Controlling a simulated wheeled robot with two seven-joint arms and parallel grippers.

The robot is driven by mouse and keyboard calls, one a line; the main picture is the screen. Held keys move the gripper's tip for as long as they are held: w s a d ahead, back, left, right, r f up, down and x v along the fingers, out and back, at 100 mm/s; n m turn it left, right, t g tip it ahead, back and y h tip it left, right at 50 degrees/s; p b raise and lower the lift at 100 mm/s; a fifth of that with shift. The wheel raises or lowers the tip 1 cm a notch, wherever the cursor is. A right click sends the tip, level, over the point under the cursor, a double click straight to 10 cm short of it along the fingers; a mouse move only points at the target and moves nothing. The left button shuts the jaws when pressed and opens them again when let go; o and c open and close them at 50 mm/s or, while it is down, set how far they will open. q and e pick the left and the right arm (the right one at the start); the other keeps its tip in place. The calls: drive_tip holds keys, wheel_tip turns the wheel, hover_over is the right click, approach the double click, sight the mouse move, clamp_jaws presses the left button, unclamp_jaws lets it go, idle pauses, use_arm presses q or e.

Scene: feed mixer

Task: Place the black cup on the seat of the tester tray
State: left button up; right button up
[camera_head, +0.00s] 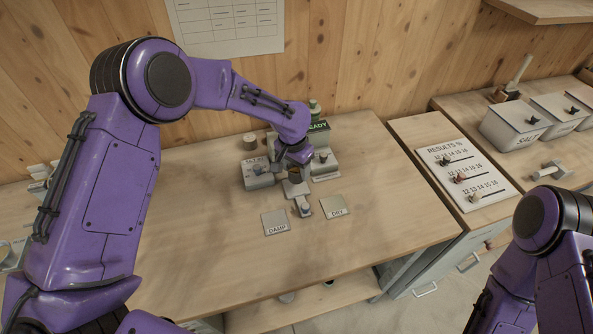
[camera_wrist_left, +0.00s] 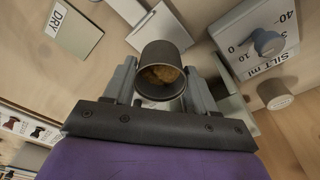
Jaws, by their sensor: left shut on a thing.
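My left gripper (camera_head: 294,166) is shut on the black cup (camera_wrist_left: 160,62), whose sides are between the two fingers in the left wrist view. The cup holds brown grainy feed. In the head view the cup is mostly hidden by my wrist, with only a small part showing. The cup is close to a pale plate (camera_wrist_left: 160,28), which also shows in the head view (camera_head: 296,188) in front of the machine with the READY display (camera_head: 318,127). I cannot tell whether the plate is the tester tray or whether the cup touches it. My right gripper is out of view.
A dial box marked SILT (camera_wrist_left: 262,45) stands beside the gripper. Plates marked DAMP (camera_head: 275,223) and DRY (camera_head: 334,206) lie nearer the front, with a small grey object (camera_head: 303,207) between. A RESULTS board (camera_head: 468,174) and a SALT bin (camera_head: 515,127) are at right. The table's front is clear.

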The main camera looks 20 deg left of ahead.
sight(296, 175)
use_arm(q)
drive_tip(key=shift+s+f, duration=0.25)
drive_tip(key=shift+f, duration=0.4)
drive_tip(key=shift+s+f, duration=0.25)
drive_tip(key=shift+f, duration=0.35)
drive_tip(key=shift+w+f, duration=0.3)
drive_tip(key=shift+f, duration=0.05)
drive_tip(key=o, duration=1.1)
drive_tip(key=shift+r, duration=0.1)
drive_tip(key=shift+c, duration=0.2)
drive_tip(key=shift+s+r, duration=0.1)
drive_tip(key=shift+s, duration=0.05)
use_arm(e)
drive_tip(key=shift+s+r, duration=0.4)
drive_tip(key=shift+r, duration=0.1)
use_arm(q)
drive_tip(key=r, duration=0.4)
drive_tip(key=s+r+b, duration=0.1)
drive_tip(key=r, duration=0.3)
drive_tip(key=r+b, duration=0.1)
drive_tip(key=r, duration=0.3)
drive_tip(key=shift+s+a, duration=0.15)
drive_tip(key=shift+a, duration=0.05)
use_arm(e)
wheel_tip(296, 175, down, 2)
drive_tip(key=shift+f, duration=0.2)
